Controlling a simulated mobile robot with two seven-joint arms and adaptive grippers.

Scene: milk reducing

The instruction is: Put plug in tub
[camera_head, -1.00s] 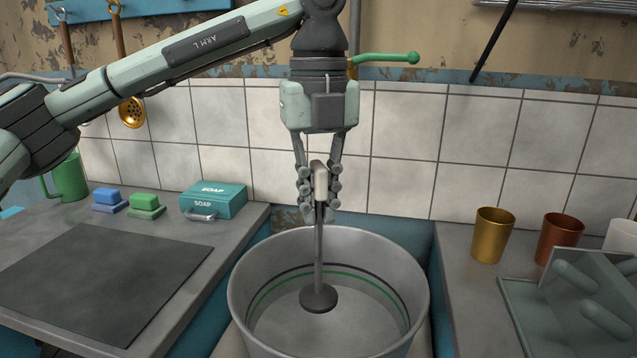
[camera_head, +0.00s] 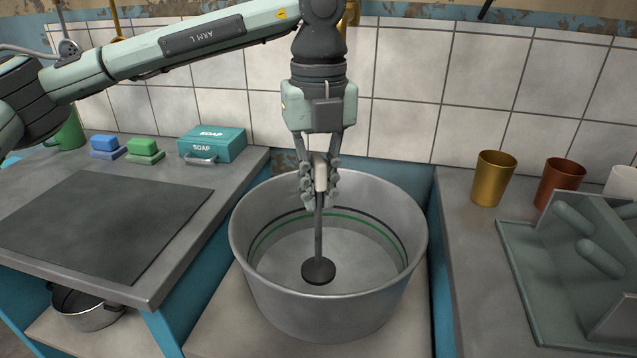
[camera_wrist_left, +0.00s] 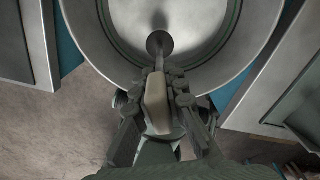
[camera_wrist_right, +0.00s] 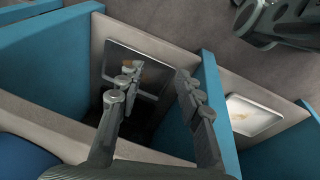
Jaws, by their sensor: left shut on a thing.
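The plug is a long dark rod with a round dark disc (camera_head: 318,271) at its lower end and a pale handle (camera_head: 320,172) on top. My left gripper (camera_head: 320,190) is shut on the handle and holds the plug upright. The grey metal tub (camera_head: 330,308) stands below, with green and dark lines inside. The disc is inside the tub over its floor; I cannot tell whether it touches. In the left wrist view the handle (camera_wrist_left: 157,100) sits between the fingers. My right gripper (camera_wrist_right: 156,76) shows only in its wrist view, open and empty.
The left counter holds a dark mat (camera_head: 100,225), soap bars (camera_head: 145,148) and a teal soap box (camera_head: 213,143). The right counter holds a gold cup (camera_head: 493,178), a copper cup (camera_head: 559,184) and a drying rack (camera_head: 575,265). A pot (camera_head: 86,308) sits on a lower shelf.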

